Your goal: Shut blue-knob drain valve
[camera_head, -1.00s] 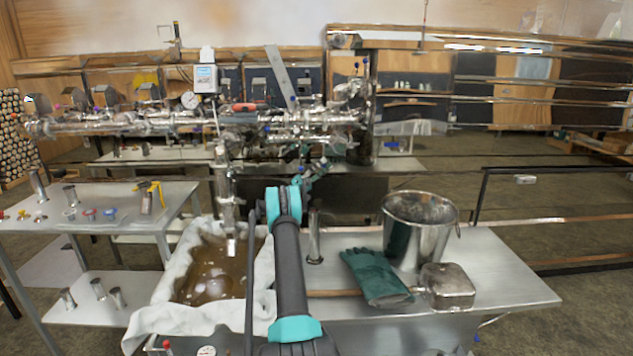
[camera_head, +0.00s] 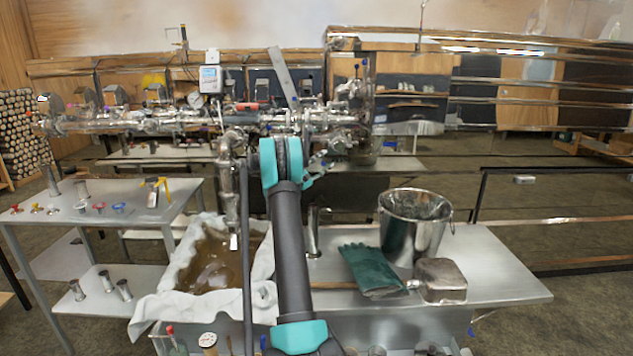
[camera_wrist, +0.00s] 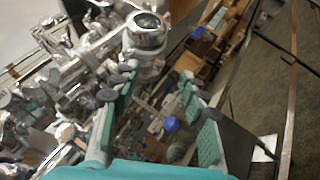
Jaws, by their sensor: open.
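In the wrist view my gripper (camera_wrist: 158,80) is open, its two green-padded fingers apart with nothing held between them. A blue knob (camera_wrist: 171,124) shows in the gap between the fingers; I cannot tell how far beyond them it lies. A second blue knob (camera_wrist: 197,32) is higher up, past the fingertips. Which one belongs to the drain valve is not clear. In the head view my arm reaches to the steel pipework (camera_head: 190,122), and its teal joint hides part of the valves. My fingers are too small and covered to make out there.
A cloth-lined basin of brown syrup (camera_head: 212,265) stands below the pipe outlet. On the right bench are a steel bucket (camera_head: 412,225), a green glove (camera_head: 370,270) and a metal tin (camera_head: 441,280). A side table (camera_head: 105,230) with small fittings is at left.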

